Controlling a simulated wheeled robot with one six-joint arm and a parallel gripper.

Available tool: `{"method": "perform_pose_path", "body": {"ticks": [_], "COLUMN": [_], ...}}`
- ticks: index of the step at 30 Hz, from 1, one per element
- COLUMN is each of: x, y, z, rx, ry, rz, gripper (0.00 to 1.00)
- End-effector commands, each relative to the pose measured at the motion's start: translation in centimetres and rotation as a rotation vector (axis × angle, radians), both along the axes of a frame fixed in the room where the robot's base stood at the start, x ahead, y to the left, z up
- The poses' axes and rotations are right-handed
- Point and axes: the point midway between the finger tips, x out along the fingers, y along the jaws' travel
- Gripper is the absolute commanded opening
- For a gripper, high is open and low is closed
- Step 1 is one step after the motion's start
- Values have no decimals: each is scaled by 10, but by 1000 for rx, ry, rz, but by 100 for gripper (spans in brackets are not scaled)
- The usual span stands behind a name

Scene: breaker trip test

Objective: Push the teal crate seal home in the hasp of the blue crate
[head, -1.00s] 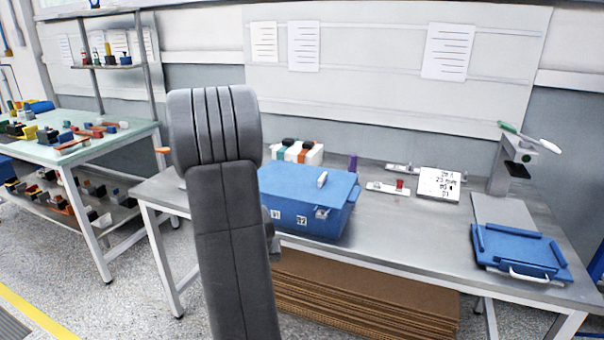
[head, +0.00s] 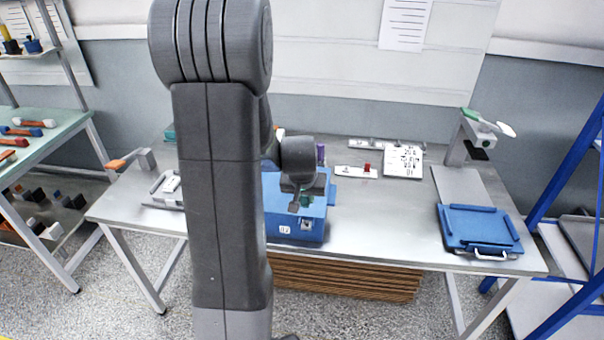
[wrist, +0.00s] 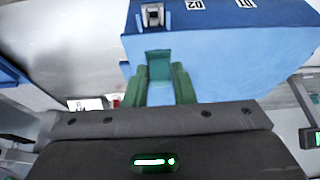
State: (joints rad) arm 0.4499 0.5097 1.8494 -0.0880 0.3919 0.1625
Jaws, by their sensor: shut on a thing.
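The blue crate (head: 285,222) stands on the metal bench, partly hidden behind my arm in the head view. In the wrist view its blue wall (wrist: 230,55) fills the upper right, with the metal hasp (wrist: 153,16) near the top. My gripper (head: 303,203) is at the crate's front side, close to the hasp (head: 307,224). In the wrist view my gripper (wrist: 159,80) is shut on the teal crate seal (wrist: 159,66), held between its green fingers. The seal points toward the hasp, with a small gap appearing between them.
On the bench, a small plate with a red part (head: 366,171) and a white written card (head: 404,161) lie right of the crate. A blue tray (head: 480,229) lies at the right end, in front of a stand (head: 470,135). Bench between is clear.

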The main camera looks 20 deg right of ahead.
Motion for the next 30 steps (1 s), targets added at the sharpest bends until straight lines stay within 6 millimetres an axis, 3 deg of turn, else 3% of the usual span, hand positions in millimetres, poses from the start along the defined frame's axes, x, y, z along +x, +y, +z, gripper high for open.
{"method": "perform_pose_path", "body": {"ticks": [19,30], "x": [-5,-5], "y": [-5,-5], "z": [3,-31], "rx": [0,1], "ry": [-1,1], "rz": [-13,-12], "gripper": [2,2]}}
